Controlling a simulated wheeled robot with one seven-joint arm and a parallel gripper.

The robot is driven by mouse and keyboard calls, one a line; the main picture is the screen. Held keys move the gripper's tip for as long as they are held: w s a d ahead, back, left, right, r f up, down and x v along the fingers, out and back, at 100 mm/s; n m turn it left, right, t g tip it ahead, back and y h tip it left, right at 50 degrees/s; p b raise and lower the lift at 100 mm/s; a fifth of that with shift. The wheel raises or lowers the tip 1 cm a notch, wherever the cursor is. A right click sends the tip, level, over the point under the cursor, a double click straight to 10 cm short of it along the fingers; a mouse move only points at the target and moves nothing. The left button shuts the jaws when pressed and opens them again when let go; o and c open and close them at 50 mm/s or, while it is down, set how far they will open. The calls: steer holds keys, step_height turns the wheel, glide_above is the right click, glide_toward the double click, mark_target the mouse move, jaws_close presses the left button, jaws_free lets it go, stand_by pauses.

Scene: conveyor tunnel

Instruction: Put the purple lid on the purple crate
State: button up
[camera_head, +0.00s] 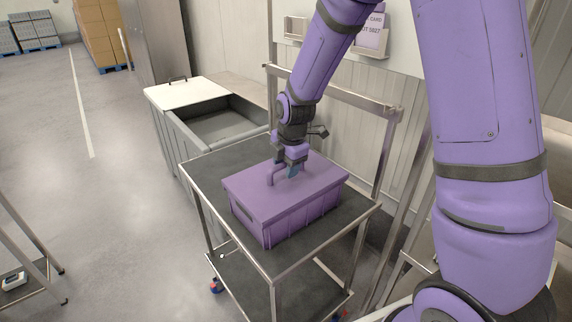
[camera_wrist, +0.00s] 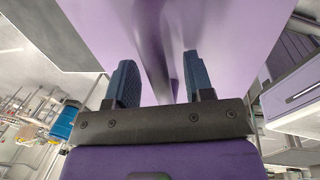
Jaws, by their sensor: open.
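The purple crate (camera_head: 288,222) stands on the dark top of a metal cart in the head view. The purple lid (camera_head: 250,188) lies on top of the crate and appears to cover its opening; I cannot tell if it is fully seated. The lid has a raised purple handle (camera_head: 271,178). My gripper (camera_head: 291,172) is at the lid's handle from above. In the wrist view my gripper (camera_wrist: 160,82) has its two blue-grey fingers spread, with the handle between them and the lid (camera_wrist: 120,25) filling the view beyond.
The cart (camera_head: 204,163) has a bare dark strip around the crate and a metal push frame behind. A grey bin (camera_head: 215,127) with a white cover (camera_head: 186,93) stands behind left. A wall holder with cards (camera_head: 371,38) is behind the arm.

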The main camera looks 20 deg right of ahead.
mark_target(291, 180)
steer(key=shift+r, duration=0.1)
step_height(291, 180, up, 10)
steer(key=s, duration=0.2)
steer(key=shift+d+r, duration=0.2)
steer(key=shift+d, duration=0.1)
stand_by(0.9)
